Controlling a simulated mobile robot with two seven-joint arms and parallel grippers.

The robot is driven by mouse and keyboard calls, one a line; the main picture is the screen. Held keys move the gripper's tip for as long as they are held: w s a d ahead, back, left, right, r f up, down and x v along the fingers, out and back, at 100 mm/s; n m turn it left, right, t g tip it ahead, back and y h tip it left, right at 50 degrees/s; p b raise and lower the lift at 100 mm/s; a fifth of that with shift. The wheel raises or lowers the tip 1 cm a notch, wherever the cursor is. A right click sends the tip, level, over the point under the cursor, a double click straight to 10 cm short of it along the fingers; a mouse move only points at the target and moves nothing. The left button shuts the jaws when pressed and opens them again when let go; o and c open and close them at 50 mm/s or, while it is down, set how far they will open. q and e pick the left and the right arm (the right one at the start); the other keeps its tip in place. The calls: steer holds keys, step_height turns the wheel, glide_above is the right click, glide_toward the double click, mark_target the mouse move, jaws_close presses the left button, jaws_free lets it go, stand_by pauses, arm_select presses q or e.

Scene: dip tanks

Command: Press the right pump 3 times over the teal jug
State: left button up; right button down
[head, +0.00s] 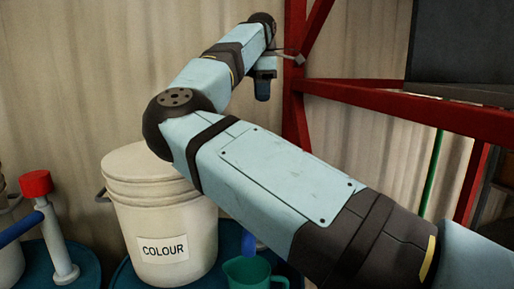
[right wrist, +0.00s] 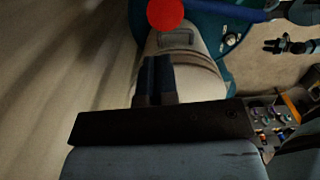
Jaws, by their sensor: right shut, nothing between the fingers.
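The teal jug (head: 254,274) stands at the bottom of the head view, partly cut off by the frame edge. A blue part (head: 249,243) shows just behind it, and my right arm covers what lies above. The right pump's head is hidden there. My right gripper (head: 262,90) is shut and empty, pointing down high up near the back wall. In the right wrist view its closed fingers (right wrist: 154,80) lie in front of a pale container.
A white bucket marked COLOUR (head: 160,220) stands left of the jug. A pump with a red head (head: 35,183) stands at the far left. A red frame (head: 400,112) rises at right.

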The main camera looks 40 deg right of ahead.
steer(key=shift+a+f, duration=0.1)
steer(key=shift+a, duration=0.4)
step_height(320, 180, down, 14)
steer(key=shift+p, duration=1)
steer(key=shift+d+f, duration=0.1)
